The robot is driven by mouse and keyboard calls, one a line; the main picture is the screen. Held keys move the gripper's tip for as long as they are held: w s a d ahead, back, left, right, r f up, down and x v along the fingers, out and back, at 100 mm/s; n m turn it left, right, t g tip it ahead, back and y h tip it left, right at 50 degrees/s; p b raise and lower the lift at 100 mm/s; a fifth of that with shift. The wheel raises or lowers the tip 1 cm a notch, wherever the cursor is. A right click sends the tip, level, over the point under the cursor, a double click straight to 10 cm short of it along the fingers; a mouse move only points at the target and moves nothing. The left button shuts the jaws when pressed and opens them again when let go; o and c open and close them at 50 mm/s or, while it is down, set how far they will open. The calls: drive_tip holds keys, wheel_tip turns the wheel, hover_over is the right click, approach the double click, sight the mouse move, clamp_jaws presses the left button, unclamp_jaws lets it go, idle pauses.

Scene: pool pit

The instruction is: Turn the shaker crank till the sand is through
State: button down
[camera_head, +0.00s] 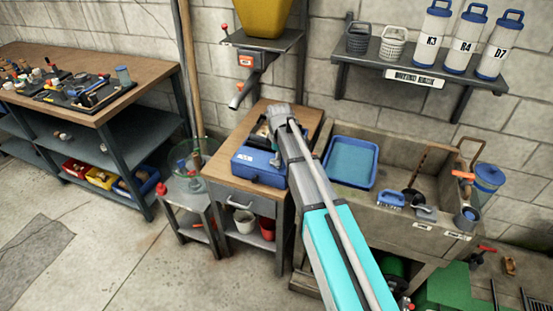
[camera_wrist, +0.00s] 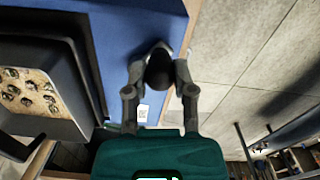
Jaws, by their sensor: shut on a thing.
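The blue shaker (camera_head: 250,165) stands on a wooden-topped cabinet in the head view, and its blue body (camera_wrist: 115,30) fills the upper middle of the wrist view. A dark tray (camera_wrist: 45,125) with sand and several dark lumps (camera_wrist: 28,92) in it lies at the left of the wrist view. My gripper (camera_wrist: 160,66) is shut on a black rounded knob (camera_wrist: 160,72) beside the blue body; it looks like the crank's handle. The rest of the crank is hidden. In the head view my arm reaches over the shaker's right side and hides the grip.
A yellow hopper (camera_head: 264,15) with a spout (camera_head: 243,92) hangs above the shaker. A stone sink (camera_head: 400,215) with a blue tray (camera_head: 350,162) stands to the right. A workbench (camera_head: 80,105) with tools is at the left. The floor (camera_head: 110,250) in front is clear.

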drive_tip(key=shift+w+n, duration=0.2)
drive_tip(key=shift+n, duration=0.1)
drive_tip(key=shift+c, duration=2.2)
unclamp_jaws()
drive_tip(key=shift+s+r, duration=0.1)
drive_tip(key=shift+r, duration=0.05)
